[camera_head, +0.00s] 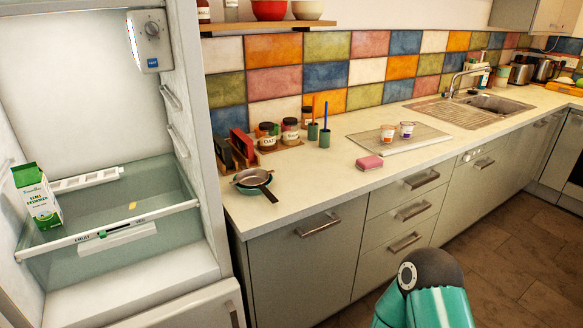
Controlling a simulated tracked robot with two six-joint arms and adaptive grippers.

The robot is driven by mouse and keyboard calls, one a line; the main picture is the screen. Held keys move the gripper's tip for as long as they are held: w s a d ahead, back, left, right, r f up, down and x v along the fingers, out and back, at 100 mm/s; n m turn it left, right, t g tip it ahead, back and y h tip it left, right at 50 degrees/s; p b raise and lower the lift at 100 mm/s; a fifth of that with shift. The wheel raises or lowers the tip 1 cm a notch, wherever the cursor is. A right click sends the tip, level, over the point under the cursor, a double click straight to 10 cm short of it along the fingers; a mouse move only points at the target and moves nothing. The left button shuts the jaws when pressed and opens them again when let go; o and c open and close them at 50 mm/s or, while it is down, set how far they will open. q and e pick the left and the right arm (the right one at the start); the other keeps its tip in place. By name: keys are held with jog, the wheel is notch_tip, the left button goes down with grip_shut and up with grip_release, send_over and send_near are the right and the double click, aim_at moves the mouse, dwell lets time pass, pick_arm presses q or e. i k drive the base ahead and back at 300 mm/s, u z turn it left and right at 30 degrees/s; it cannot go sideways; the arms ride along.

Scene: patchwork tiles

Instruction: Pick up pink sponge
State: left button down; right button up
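The pink sponge (369,162) lies flat on the pale countertop, near its front edge and just in front of a grey board. It is fully in view and nothing touches it from above. Neither gripper shows in the head view. A teal and dark grey part of my own arm shows at the bottom, right of centre, below the drawers and well apart from the sponge.
A pan (253,179) sits on the counter's left end, near jars (290,132) and two cups with brushes (325,138). An open fridge (100,258) stands at left. Counter around the sponge's front is clear.

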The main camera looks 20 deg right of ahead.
aim_at(367, 163)
jog(key=k, duration=0.5)
jog(key=u, duration=1.1)
jog(key=i, duration=0.15)
jog(key=z, duration=3.05)
jog(key=i, duration=3.4)
jog(key=u, duration=1.25)
